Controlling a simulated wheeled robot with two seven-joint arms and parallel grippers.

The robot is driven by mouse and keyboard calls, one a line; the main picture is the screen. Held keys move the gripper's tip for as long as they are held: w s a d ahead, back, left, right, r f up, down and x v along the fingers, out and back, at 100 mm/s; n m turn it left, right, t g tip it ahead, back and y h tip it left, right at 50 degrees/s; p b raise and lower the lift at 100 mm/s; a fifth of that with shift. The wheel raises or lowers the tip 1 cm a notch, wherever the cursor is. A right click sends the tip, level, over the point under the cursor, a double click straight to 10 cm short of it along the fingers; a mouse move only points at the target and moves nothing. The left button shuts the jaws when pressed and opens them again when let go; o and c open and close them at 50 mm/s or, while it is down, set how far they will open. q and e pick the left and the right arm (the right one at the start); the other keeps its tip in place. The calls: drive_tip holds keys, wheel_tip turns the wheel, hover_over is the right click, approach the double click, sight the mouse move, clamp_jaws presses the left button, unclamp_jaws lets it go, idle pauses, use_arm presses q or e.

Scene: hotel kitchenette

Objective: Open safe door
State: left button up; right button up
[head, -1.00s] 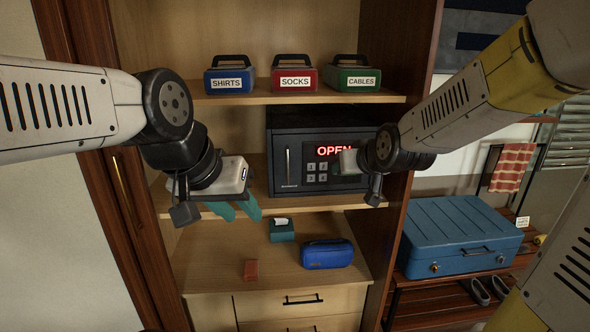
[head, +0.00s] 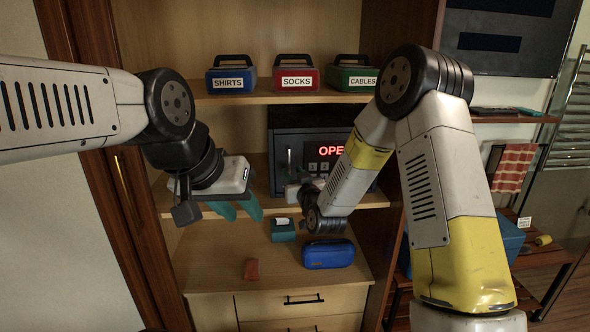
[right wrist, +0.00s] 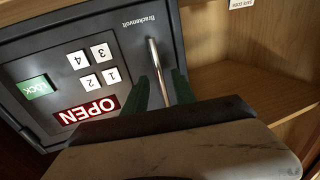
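The dark grey safe (head: 297,120) stands on the wardrobe's middle shelf with its door closed. Its lit red sign reads OPEN, partly hidden by my right arm in the head view. The upright metal door handle (right wrist: 153,55) lies between the green fingers of my right gripper (right wrist: 161,78), which are apart, one on each side. I cannot tell whether they touch it. My left gripper (head: 237,208) is open and empty, left of the safe.
Labelled boxes for shirts (head: 231,83), socks (head: 296,83) and cables (head: 351,83) sit on the upper shelf. Below are a teal box (head: 283,233), a blue case (head: 328,254) and a small red-brown block (head: 251,269). The wardrobe side panel stands right of the safe.

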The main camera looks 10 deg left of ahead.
sight(290, 169)
drive_tip(key=shift+x, duration=2.2)
clamp_jaws()
